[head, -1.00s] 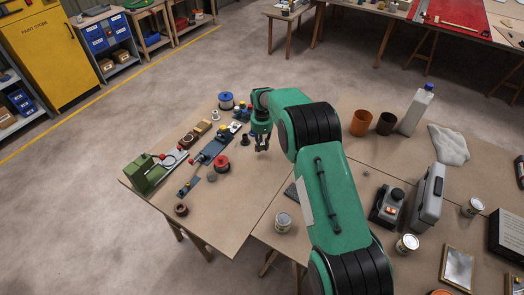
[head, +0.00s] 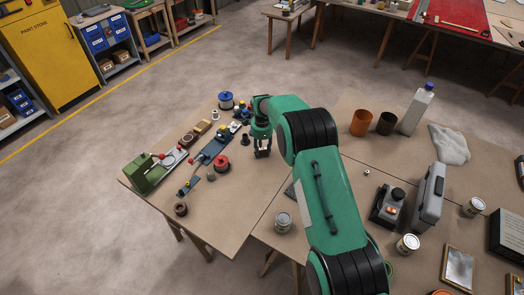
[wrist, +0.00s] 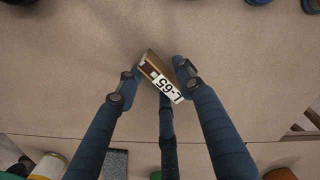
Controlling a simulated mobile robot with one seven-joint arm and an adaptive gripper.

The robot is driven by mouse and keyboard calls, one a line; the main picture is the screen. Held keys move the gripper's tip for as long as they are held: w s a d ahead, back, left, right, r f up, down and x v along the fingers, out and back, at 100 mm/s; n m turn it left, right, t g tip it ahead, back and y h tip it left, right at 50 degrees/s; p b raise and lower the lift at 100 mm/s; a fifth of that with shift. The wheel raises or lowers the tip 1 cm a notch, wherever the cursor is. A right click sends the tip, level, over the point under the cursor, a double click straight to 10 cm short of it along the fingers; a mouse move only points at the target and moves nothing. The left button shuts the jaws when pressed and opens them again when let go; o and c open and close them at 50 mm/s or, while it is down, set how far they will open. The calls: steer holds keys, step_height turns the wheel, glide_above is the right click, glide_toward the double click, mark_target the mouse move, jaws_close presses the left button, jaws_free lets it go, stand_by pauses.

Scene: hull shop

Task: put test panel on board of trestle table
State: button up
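The test panel appears to be the small brown piece with a white label (wrist: 162,80) in the wrist view. The label reads upside down, like "L-65". It sits tilted between the fingertips of my gripper (wrist: 157,76), which look closed on it. In the head view my gripper (head: 262,153) points down over the right side of the left trestle table's tan board (head: 225,230). The panel is too small to make out clearly there. I cannot tell whether its lower edge touches the board, which also fills the wrist view (wrist: 60,60).
A red spool (head: 222,164), a blue spool (head: 226,101) and a green machine (head: 148,176) stand on the left table among small parts. The left table's front right part is clear.

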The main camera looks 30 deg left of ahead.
mark_target(262, 150)
stand_by(0.3)
step_height(262, 150, up, 12)
steer(key=p, duration=0.1)
steer(key=shift+r, duration=0.15)
stand_by(0.5)
stand_by(0.5)
stand_by(0.3)
